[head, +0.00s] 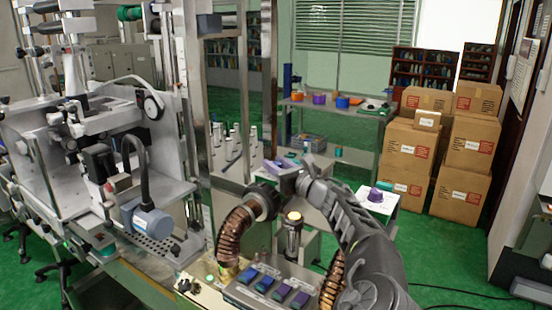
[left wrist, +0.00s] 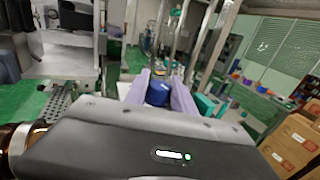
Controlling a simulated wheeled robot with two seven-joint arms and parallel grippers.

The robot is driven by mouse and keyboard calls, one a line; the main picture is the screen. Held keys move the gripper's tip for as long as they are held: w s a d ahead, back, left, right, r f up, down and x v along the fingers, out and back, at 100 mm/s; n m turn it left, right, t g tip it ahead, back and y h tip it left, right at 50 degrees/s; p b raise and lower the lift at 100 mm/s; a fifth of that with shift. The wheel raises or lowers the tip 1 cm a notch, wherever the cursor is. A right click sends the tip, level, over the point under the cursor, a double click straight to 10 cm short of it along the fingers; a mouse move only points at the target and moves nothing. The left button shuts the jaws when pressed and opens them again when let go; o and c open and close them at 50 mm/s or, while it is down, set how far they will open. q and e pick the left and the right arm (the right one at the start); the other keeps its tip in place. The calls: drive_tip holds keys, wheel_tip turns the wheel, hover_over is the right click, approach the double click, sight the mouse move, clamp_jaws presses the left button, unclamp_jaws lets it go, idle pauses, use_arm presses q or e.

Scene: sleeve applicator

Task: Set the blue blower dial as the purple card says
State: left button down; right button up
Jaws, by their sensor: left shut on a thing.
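My left gripper (head: 284,166) is in the middle of the head view, with its lavender fingers pointing away from the camera. In the left wrist view the fingers are closed around a dark blue round piece (left wrist: 158,93), which looks like a knob. I cannot tell whether it is the blower dial, and its markings cannot be read. In the head view this piece is hidden or too small to make out. I cannot pick out a purple card with readable writing. My right gripper does not show.
A panel with several blue and purple keys (head: 281,292) is at the bottom centre. A white stand with a purple domed piece (head: 375,195) is to the right. A grey-blue motor (head: 152,221) sits on the machine at left. Cardboard boxes (head: 408,150) are stacked at right.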

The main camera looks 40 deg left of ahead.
sight(276, 163)
use_arm(q)
drive_tip(key=shift+r, duration=0.1)
drive_tip(key=c, duration=1.1)
unclamp_jaws()
drive_tip(key=shift+o, duration=0.2)
wheel_tip(276, 163, up, 10)
drive_tip(key=shift+f+b, duration=0.1)
drive_tip(key=shift+b, duration=0.25)
